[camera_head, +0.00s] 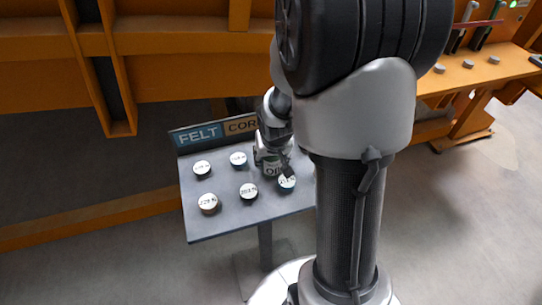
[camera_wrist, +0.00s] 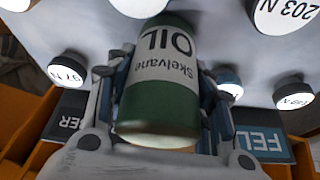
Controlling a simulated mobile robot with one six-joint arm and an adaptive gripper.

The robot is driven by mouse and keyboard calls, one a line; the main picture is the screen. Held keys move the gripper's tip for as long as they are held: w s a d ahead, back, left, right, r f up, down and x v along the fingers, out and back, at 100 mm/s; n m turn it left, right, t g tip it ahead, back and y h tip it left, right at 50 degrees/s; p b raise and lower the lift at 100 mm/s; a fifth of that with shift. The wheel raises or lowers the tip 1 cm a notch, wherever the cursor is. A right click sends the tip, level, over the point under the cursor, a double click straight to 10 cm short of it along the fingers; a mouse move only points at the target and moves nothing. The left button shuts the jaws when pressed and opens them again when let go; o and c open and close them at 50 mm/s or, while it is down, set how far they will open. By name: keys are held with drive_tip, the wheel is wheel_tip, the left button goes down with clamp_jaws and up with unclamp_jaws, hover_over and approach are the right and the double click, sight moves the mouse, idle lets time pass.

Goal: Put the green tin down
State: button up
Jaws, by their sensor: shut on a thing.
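The green tin (camera_wrist: 158,85) has a white label reading "Skelvane OIL" and fills the middle of the wrist view, upside down there. My gripper (camera_wrist: 163,78) is shut on it, with one finger on each side. In the head view the tin (camera_head: 272,169) shows partly behind my gripper (camera_head: 273,152), over the right part of a small grey table (camera_head: 235,220). My arm hides some of the tin and the table's right side. I cannot tell whether the tin's base touches the table top.
Several round white-topped pucks with printed numbers stand on the table, one (camera_head: 287,182) close to the tin. A back panel (camera_head: 198,135) reads "FELT" and another word, partly hidden. An orange bench (camera_head: 465,78) with more pucks stands at the right.

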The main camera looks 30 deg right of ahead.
drive_tip(key=o, duration=1.3)
drive_tip(key=shift+o, duration=0.2)
